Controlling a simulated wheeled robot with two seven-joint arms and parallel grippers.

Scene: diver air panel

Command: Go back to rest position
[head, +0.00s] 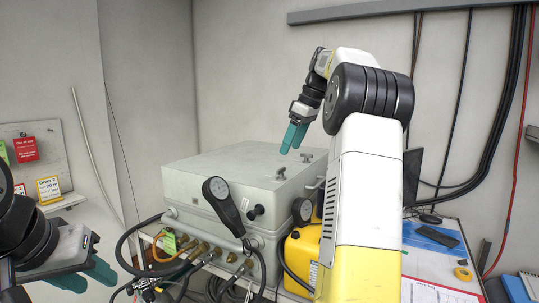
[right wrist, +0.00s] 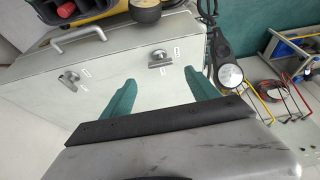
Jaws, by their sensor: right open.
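My right gripper (head: 293,138) hangs above the grey air panel box (head: 198,176) with its teal fingers pointing down. In the right wrist view its fingers (right wrist: 160,92) are spread, with nothing between them. The box's lid, with its small metal latches (right wrist: 159,59), lies beyond the fingers. My left gripper (head: 88,275) is low at the left edge. Its teal fingers appear apart and empty, and part of it is cut off by the frame.
A yellow case (head: 302,250) stands to the right. Tags hang on a board (head: 50,155) at the left. A monitor (head: 413,175) stands behind my right arm.

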